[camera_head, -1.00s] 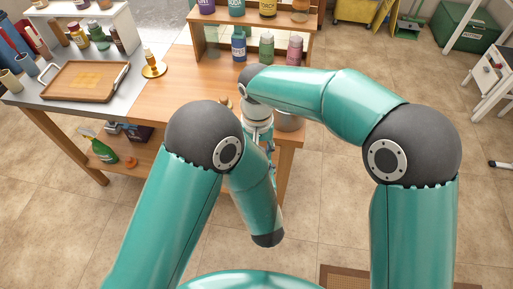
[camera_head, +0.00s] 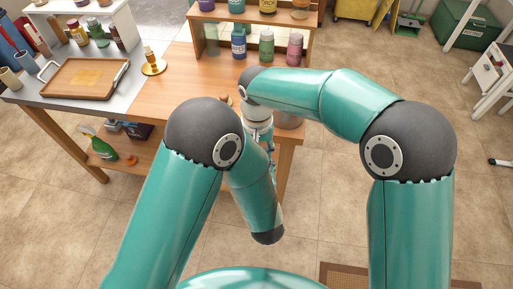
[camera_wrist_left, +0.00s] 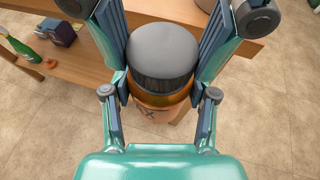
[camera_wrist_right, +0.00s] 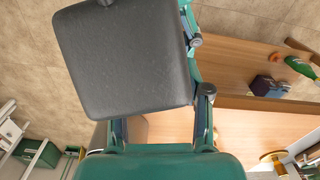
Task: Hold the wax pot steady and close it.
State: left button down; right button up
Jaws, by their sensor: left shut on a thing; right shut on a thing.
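The wax pot (camera_wrist_left: 150,101) is amber with dark lettering partly showing, upright between the fingers of my left gripper (camera_wrist_left: 160,98), which is shut on it. A dark grey lid (camera_wrist_left: 162,50) with a ribbed side sits directly over the pot's mouth. I cannot tell whether it is fully seated. My right gripper (camera_wrist_right: 135,60) is shut on the lid, its fingers coming down on both sides in the left wrist view. The lid's smooth top (camera_wrist_right: 125,60) fills much of the right wrist view and hides the pot there. My arms mostly hide both grippers in the head view.
The wooden table (camera_head: 185,80) stands just beyond my grippers, with a brown tray (camera_head: 80,78) and a brass candle holder (camera_head: 152,67) at left. Bottles stand on and under a shelf (camera_head: 285,26) at the back. Open floor lies in front.

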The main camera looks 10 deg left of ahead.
jog(key=m, duration=0.6)
jog(key=shift+m, duration=0.3)
jog(key=m, duration=0.6)
jog(key=shift+w+a, duration=0.1)
jog(key=m, duration=0.6)
jog(key=shift+m, duration=0.4)
jog(key=m, duration=0.4)
jog(key=shift+w+m, duration=0.15)
jog(key=shift+m, duration=0.15)
jog(key=o, duration=0.7)
